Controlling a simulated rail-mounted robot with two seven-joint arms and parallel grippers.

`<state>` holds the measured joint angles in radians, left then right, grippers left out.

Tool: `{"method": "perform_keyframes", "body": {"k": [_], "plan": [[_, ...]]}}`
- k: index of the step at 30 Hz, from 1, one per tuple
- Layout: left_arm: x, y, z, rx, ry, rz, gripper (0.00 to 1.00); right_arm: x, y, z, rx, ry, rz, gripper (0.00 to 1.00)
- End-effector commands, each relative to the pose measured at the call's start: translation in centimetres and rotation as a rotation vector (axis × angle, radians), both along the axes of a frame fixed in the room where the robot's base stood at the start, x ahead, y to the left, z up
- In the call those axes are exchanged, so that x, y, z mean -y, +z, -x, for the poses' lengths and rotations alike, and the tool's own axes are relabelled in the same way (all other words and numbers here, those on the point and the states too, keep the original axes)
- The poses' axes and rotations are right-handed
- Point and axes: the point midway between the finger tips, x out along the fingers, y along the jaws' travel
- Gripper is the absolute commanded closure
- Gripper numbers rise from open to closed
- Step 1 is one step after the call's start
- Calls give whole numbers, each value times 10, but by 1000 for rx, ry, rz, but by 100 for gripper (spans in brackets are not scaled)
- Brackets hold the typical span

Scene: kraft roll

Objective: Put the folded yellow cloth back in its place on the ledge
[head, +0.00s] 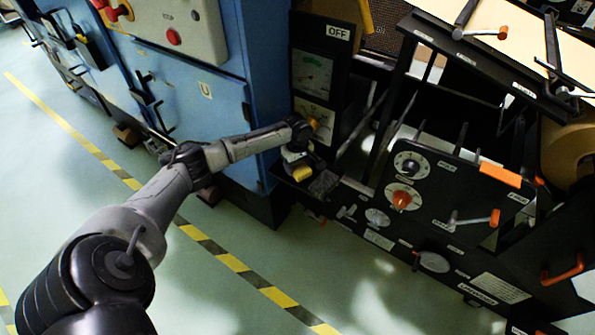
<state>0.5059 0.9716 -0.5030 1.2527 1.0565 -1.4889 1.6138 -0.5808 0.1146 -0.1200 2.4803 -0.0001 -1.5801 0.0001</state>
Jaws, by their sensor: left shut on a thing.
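My left arm reaches in from the lower left to the dark ledge (284,178) at the foot of the gauge panel. My left gripper (299,164) points down there and is shut on the folded yellow cloth (303,174). The cloth is small in the picture, just below the fingers and over or at the ledge. I cannot tell whether it touches the ledge. The fingers are partly hidden by the wrist and hard to make out. My right gripper is not in view.
A dark grey block or pad (323,184) lies right of the cloth. The gauge panel (313,75) with an OFF label stands behind. A blue cabinet (190,95) is left, and a black control panel (425,190) with knobs and orange-handled levers is right. Striped tape (235,262) crosses the open floor.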

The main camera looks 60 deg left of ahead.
Motion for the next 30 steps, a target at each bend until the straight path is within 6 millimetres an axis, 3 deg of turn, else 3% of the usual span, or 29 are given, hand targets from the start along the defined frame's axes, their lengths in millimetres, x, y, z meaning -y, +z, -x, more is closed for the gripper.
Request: {"method": "perform_keyframes", "body": {"k": [1, 3, 13, 14, 21, 30], "plan": [[0, -13, 0, 0, 0, -1, 56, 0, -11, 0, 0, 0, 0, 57], [0, -18, 0, -1, 0, -1, 56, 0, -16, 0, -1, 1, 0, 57], [0, -18, 0, -1, 0, -1, 56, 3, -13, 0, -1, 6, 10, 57], [0, -18, 0, -1, 0, -1, 35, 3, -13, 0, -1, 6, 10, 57], [0, -18, 0, -1, 0, -1, 12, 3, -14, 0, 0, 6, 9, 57], [0, -14, 0, 0, 0, -1, 11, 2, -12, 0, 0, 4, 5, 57]]}}
